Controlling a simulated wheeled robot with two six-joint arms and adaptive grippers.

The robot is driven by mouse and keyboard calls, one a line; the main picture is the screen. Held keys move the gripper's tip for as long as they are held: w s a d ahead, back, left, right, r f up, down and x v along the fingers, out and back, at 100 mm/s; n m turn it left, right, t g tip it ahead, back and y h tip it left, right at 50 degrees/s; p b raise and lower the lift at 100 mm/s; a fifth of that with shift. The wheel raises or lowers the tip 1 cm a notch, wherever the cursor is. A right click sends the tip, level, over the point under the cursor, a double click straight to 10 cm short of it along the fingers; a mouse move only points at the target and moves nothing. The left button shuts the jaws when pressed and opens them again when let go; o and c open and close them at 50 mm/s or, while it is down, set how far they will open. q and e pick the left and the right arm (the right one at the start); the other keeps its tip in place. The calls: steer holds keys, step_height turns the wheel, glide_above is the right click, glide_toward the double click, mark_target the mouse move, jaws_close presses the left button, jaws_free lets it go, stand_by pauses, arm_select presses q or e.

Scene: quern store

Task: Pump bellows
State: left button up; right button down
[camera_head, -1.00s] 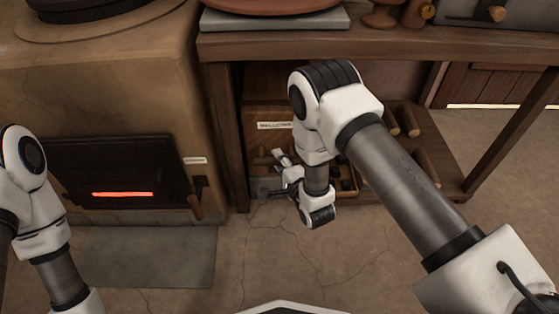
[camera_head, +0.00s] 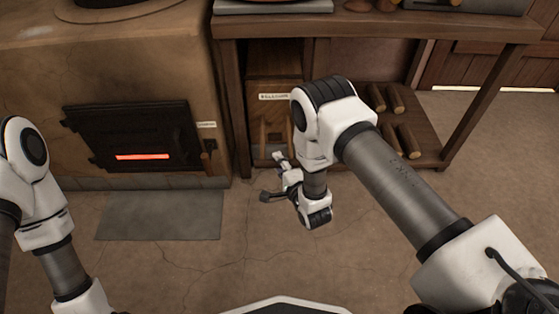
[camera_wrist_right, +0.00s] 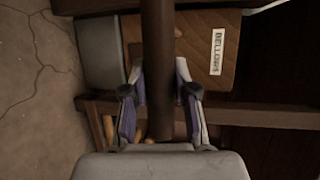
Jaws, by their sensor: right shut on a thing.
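The bellows (camera_head: 277,68) is a wooden box with a white label, standing under the table beside the furnace. In the right wrist view the bellows (camera_wrist_right: 200,75) shows its label sideways behind the gripper. My right gripper (camera_head: 273,180) is low in front of it, partly hidden behind its own wrist. In the wrist view this gripper (camera_wrist_right: 160,100) is shut around a dark brown handle (camera_wrist_right: 158,45), which runs between its two fingers. My left arm shows at the left edge, but its gripper is out of view.
The furnace (camera_head: 50,75) with a dark door and orange glow (camera_head: 142,156) stands left. A grey floor plate (camera_head: 160,215) lies before it. The wooden table (camera_head: 385,30) has a low shelf with several short logs (camera_head: 409,140). The floor in front is open.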

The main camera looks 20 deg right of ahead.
steer(key=shift+w, duration=0.1)
steer(key=c, duration=0.9)
jaws_free()
steer(key=v, duration=1.2)
